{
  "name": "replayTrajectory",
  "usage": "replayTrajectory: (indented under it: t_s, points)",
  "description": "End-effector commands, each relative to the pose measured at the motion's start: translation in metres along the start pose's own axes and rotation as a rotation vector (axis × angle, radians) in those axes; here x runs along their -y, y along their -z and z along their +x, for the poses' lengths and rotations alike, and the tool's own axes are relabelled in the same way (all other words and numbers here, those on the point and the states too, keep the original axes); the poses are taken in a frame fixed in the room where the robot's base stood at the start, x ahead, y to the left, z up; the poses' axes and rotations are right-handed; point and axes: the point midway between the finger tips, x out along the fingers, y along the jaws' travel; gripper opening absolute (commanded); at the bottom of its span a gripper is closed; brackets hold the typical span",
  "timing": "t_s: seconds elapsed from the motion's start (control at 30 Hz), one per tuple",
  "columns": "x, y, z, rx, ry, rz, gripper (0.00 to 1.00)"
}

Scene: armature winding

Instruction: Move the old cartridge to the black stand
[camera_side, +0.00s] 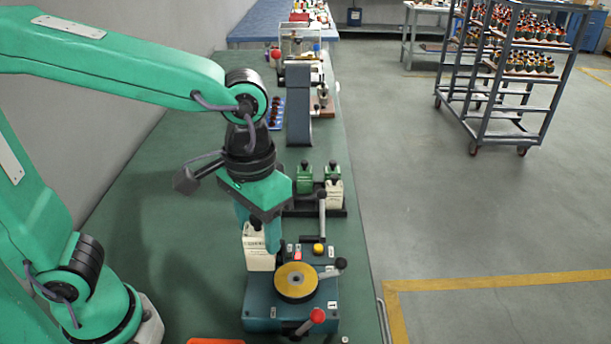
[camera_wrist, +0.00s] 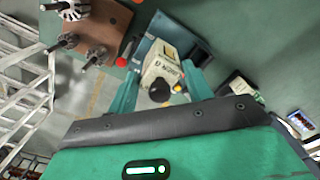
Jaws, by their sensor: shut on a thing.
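My gripper (camera_side: 258,236) is shut on a cream cartridge (camera_side: 259,255) with a dark top, at the back left of the teal winding machine (camera_side: 262,312). In the wrist view the cartridge (camera_wrist: 160,69) sits between the two green fingers of my gripper (camera_wrist: 161,82), with the machine behind it. I cannot tell whether the cartridge touches the machine. The black stand (camera_side: 300,212) is just behind the machine. It holds two green cartridges (camera_side: 304,180) (camera_side: 332,173) at its back and a cream cartridge (camera_side: 334,196) at its front right. Its front left looks empty, partly hidden by my gripper.
The machine carries a yellow disc (camera_side: 296,280), a red-knobbed lever (camera_side: 317,316) and an upright lever (camera_side: 322,215) near the stand. A grey upright fixture (camera_side: 299,105) stands further back. The green bench (camera_side: 185,235) is clear left of the machine.

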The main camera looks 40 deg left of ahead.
Motion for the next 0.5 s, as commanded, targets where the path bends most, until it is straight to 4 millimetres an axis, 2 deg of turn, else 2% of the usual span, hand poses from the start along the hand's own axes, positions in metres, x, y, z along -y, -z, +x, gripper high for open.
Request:
replayTrajectory:
  t_s: [0.17, 0.5]
  points:
    - [0.0, 0.002, -0.022, -0.001, -0.001, -0.001, 0.25]
    - [0.009, 0.053, -0.03, 0.001, 0.001, -0.004, 0.25]
